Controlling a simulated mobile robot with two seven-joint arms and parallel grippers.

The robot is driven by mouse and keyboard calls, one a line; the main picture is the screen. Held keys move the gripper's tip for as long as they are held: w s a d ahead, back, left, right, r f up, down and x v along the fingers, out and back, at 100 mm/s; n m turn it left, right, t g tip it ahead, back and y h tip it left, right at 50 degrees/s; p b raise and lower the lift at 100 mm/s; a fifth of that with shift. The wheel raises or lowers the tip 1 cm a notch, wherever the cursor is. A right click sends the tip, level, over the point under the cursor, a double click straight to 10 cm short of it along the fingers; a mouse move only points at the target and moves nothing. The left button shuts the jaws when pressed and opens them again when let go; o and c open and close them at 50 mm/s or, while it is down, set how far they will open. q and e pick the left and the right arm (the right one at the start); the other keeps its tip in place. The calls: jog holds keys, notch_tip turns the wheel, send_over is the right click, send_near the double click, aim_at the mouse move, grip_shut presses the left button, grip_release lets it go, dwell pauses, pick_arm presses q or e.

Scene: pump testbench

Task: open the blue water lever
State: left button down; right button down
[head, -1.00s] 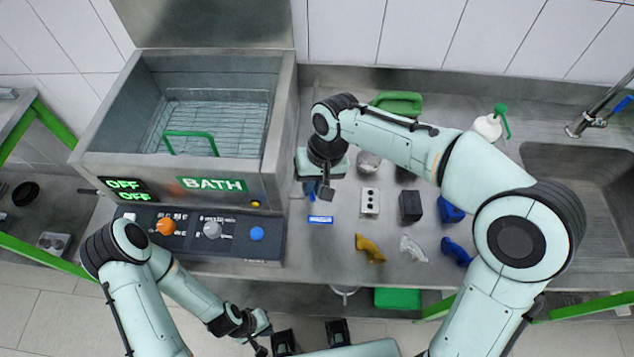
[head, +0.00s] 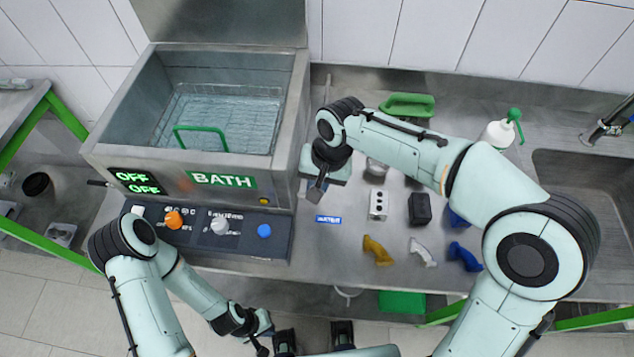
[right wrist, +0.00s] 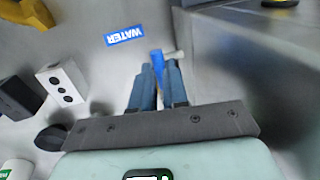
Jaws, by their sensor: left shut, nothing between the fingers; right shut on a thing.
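In the right wrist view the blue water lever (right wrist: 157,60) sits between the two fingertips of my right gripper (right wrist: 160,72), with a pale round end beside it. The gripper is shut on it. The blue WATER label (right wrist: 125,36) lies just beside the lever; it also shows in the head view (head: 328,220). In the head view my right gripper (head: 316,196) is beside the bath's right wall, and it hides the lever there. My left gripper (head: 263,348) is low in the head view, in front of the bench, shut and empty.
The steel bath (head: 200,165) stands close left of my right gripper, its displays reading OFF. Right of the gripper are a white socket block (head: 378,204), a black block (head: 419,208) and yellow (head: 377,250), white (head: 423,251) and blue (head: 465,256) pieces. A sink is far right.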

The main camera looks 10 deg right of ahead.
jog(key=c, duration=1.1)
grip_release()
pick_arm(q)
jog(key=shift+w+r+p, duration=0.4)
jog(key=shift+r+p, duration=0.1)
jog(key=shift+r, duration=0.15)
jog(key=shift+w+r+p, duration=0.35)
jog(key=shift+r+p, duration=0.15)
jog(key=shift+r, duration=0.1)
pick_arm(e)
jog(key=r, duration=0.4)
jog(key=d+r, duration=0.1)
jog(key=r, duration=0.3)
jog(key=d+r, duration=0.1)
jog(key=r, duration=0.4)
jog(key=shift+s+d+r, duration=0.1)
jog(key=shift+s+d, duration=0.15)
jog(key=shift+s, duration=0.05)
pick_arm(q)
jog(key=shift+s, duration=0.1)
